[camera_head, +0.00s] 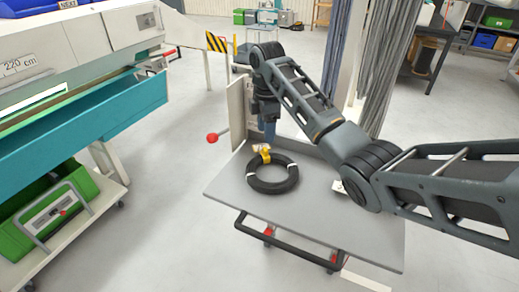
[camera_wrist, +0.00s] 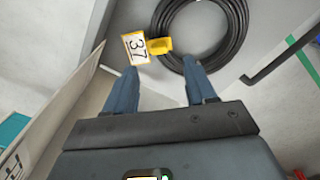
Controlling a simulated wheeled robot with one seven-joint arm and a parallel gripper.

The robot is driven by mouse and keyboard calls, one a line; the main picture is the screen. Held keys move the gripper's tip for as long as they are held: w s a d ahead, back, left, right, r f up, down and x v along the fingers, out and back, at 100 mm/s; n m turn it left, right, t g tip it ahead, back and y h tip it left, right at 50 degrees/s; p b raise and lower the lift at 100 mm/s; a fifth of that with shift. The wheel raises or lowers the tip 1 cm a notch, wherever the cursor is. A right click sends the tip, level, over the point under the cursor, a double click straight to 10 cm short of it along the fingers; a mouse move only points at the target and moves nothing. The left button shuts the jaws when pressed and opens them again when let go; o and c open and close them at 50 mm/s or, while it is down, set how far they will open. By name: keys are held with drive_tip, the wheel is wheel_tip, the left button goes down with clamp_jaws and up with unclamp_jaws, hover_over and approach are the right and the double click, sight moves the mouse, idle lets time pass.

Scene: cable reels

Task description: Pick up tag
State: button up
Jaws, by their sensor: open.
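The tag, a white card marked 37 (camera_wrist: 136,48), joins a yellow clip (camera_wrist: 160,46) on a black cable coil (camera_wrist: 205,62). In the head view the yellow clip (camera_head: 265,155) sits at the far edge of the coil (camera_head: 272,176), which lies flat on a grey cart top (camera_head: 225,191). My gripper (camera_wrist: 161,66) is open, its two blue fingers apart and empty. In the wrist view the tag lies just beyond the left fingertip. In the head view my gripper (camera_head: 269,135) points down above the clip; the exact height gap cannot be told.
A white upright panel (camera_head: 237,108) stands at the cart's far left edge. A red knob (camera_head: 212,138) sticks out beside it. Another white card (camera_head: 339,187) lies right of the coil near my arm. A teal-sided machine (camera_head: 100,118) stands at left. Floor between is clear.

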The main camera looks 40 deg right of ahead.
sight(265, 149)
wheel_tip(265, 149, down, 7)
drive_tip(key=shift+r+p, duration=0.2)
drive_tip(key=shift+p, duration=0.3)
drive_tip(key=shift+c, duration=0.3)
clamp_jaws()
